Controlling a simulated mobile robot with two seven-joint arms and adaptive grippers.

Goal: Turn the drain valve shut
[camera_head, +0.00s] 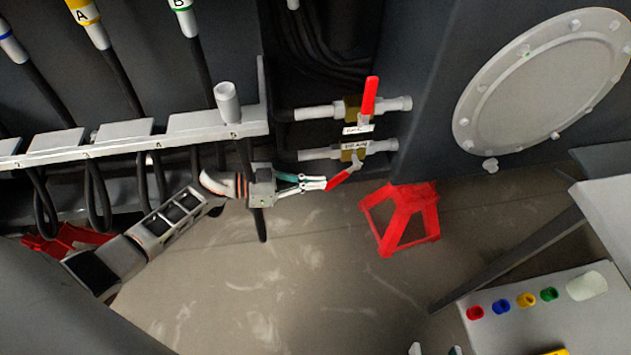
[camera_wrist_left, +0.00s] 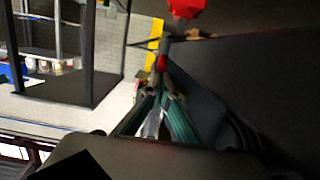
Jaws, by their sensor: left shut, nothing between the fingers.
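The drain valve (camera_head: 354,152) is a brass body on a pale horizontal pipe, with a label that reads DRAIN. Its red handle (camera_head: 343,177) slants down and left from the body. My left gripper (camera_head: 324,184) is shut and empty. Its fingertips are at the free end of the handle, and I cannot tell whether they touch it. In the left wrist view, the closed fingers (camera_wrist_left: 158,95) point at a small red part beyond the tips, which is partly hidden. Only the tips of my right gripper (camera_head: 435,349) show at the bottom edge, spread apart.
A second valve with an upright red handle (camera_head: 369,96) sits just above. A red stand (camera_head: 402,220) is on the floor below right. A grey rail (camera_head: 130,138) with hanging hoses lies left. A round bolted cover (camera_head: 540,80) and a panel with coloured sockets (camera_head: 545,310) are right.

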